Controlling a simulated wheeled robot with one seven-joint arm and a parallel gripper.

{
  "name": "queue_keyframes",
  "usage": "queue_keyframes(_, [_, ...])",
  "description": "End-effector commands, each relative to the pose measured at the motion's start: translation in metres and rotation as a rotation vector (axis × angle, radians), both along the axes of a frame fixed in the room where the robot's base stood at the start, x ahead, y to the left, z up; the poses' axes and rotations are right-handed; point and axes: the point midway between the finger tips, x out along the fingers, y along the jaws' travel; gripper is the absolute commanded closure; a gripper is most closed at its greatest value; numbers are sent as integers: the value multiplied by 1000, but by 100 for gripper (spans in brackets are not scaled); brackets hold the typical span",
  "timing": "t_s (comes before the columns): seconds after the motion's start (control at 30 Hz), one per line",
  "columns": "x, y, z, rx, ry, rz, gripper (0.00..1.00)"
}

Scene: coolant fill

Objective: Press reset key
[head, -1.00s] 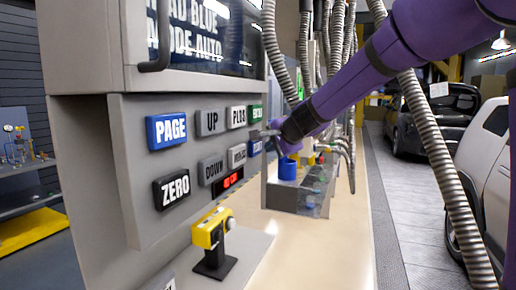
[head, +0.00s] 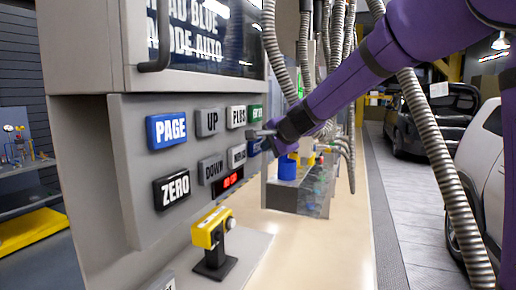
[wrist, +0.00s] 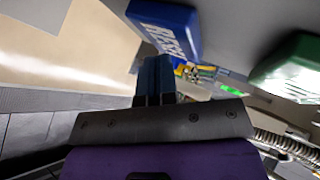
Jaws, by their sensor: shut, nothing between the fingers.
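The blue reset key (head: 254,148) sits on the grey panel, in the right column below the green key. My gripper partly covers it in the head view. In the wrist view the reset key (wrist: 165,27) shows large at the top, its white lettering tilted. My gripper (head: 256,134) is shut and empty, with its fingers pointing at the panel. In the wrist view the closed fingertips (wrist: 155,62) are just below the lettered face of the key. I cannot tell whether they touch it.
The green key (wrist: 290,68) is close on the right in the wrist view. Grey keys, including PLUS (head: 236,117), are to the left. Ribbed hoses (head: 440,165) hang nearby. A yellow device (head: 212,228) stands on the counter.

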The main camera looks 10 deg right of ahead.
Motion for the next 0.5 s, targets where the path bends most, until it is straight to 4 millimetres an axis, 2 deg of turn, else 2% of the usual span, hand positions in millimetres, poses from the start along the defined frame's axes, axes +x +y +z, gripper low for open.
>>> queue_keyframes(0.5, [3, 5, 0, -1, 1, 0, 100])
